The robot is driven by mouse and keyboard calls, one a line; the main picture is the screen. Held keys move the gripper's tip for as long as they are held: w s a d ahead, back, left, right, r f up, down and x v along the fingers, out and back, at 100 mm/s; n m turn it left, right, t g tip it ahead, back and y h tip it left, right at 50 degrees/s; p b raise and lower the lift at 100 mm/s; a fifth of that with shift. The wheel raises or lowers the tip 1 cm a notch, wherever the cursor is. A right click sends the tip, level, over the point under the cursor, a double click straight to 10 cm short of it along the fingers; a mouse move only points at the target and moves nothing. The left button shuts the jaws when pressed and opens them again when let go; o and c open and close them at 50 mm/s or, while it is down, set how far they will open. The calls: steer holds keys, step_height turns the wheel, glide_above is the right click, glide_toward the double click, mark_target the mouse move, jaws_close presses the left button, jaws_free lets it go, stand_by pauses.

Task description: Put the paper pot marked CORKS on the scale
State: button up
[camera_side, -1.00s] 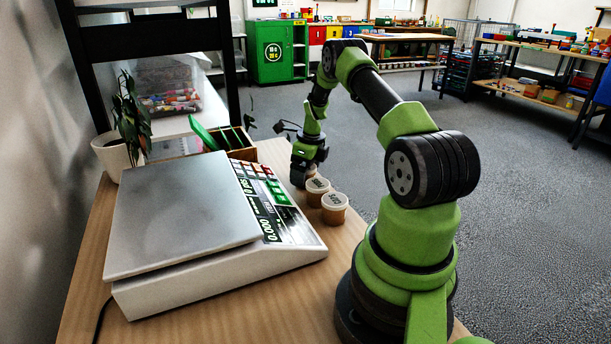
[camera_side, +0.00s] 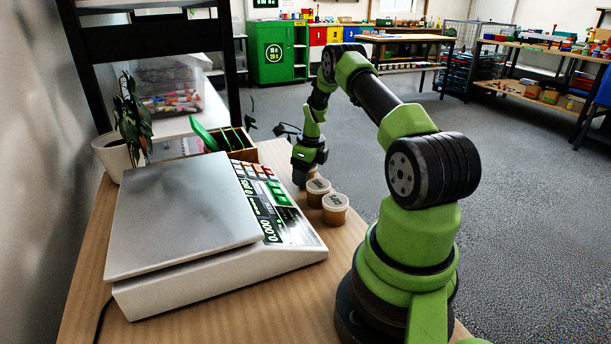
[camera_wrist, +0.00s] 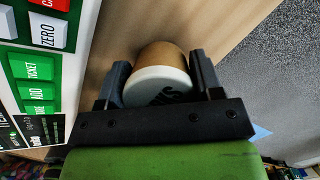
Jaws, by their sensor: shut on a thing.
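My gripper (camera_wrist: 160,90) is shut on a brown paper pot (camera_wrist: 160,55) with a white lid, one finger on each side. Dark lettering on its lid is partly hidden by the gripper, and I cannot read the whole word. In the side view my gripper (camera_side: 304,176) is low over the table, just behind two lidded pots, a rear one (camera_side: 317,197) and a nearer one (camera_side: 335,216); their labels are too small to read. I cannot make out the held pot clearly there. The scale (camera_side: 180,215) stands left of the pots, its flat plate empty and its display showing 0.000.
A wooden box (camera_side: 243,152) with green dividers sits behind the scale. A potted plant (camera_side: 118,158) stands at the back left. The scale's keypad (camera_wrist: 30,75) lies close to the left of my gripper in the wrist view. The table's right edge runs close beside the pots.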

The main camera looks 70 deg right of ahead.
step_height(320, 180, up, 9)
steer(key=shift+f, duration=0.1)
steer(key=shift+w+a+r, duration=0.1)
steer(key=shift+r, duration=0.1)
steer(key=w+a+r+n, duration=0.3)
steer(key=w+a+r, duration=0.1)
steer(key=a, duration=0.4)
steer(key=w+a+r+n+y, duration=0.1)
steer(key=w+a+r+n, duration=0.25)
steer(key=a, duration=0.35)
steer(key=w+a+r+n, duration=0.3)
steer(key=w+a, duration=0.2)
steer(key=a, duration=0.3)
glide_above(204, 188)
steer(key=shift+g, duration=0.3)
steer(key=f, duration=0.5)
steer(key=shift+s+f, duration=0.2)
steer(key=shift+d+f, duration=0.1)
steer(key=shift+f, duration=2)
steer(key=o, duration=1.1)
steer(key=shift+f, duration=0.15)
